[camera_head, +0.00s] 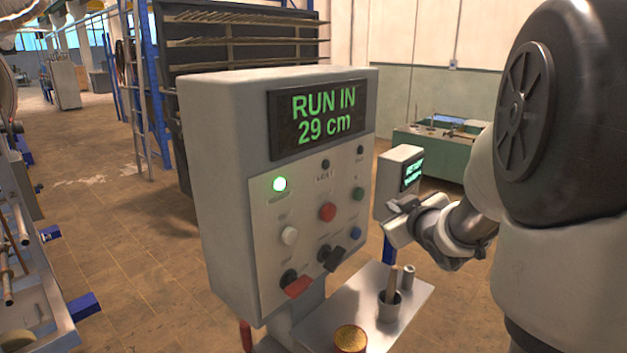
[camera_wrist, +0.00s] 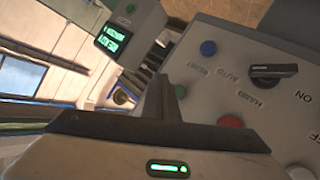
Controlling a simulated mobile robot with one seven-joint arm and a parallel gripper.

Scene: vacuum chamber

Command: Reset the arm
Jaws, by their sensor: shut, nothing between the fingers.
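My gripper (camera_head: 393,207) is shut and empty. In the head view it hangs just right of the grey control box (camera_head: 225,175), with the arm reaching in from the right. In the wrist view the closed fingers (camera_wrist: 163,92) stand beside the panel face (camera_wrist: 222,82), which appears on the right. Whether they touch it cannot be told. The box display (camera_head: 317,117) reads "RUN IN 29 cm" and a green lamp (camera_head: 280,184) is lit. A black rotary knob (camera_wrist: 272,71) shows near a blue button (camera_wrist: 208,48) and a red button (camera_wrist: 230,121).
Below the box, a small shelf (camera_head: 415,295) holds a cup (camera_head: 389,307) with a stick and a round container (camera_head: 350,339). A second, smaller display box (camera_head: 395,172) stands behind my gripper. A green bench (camera_head: 432,150) is farther back. Open floor lies to the left.

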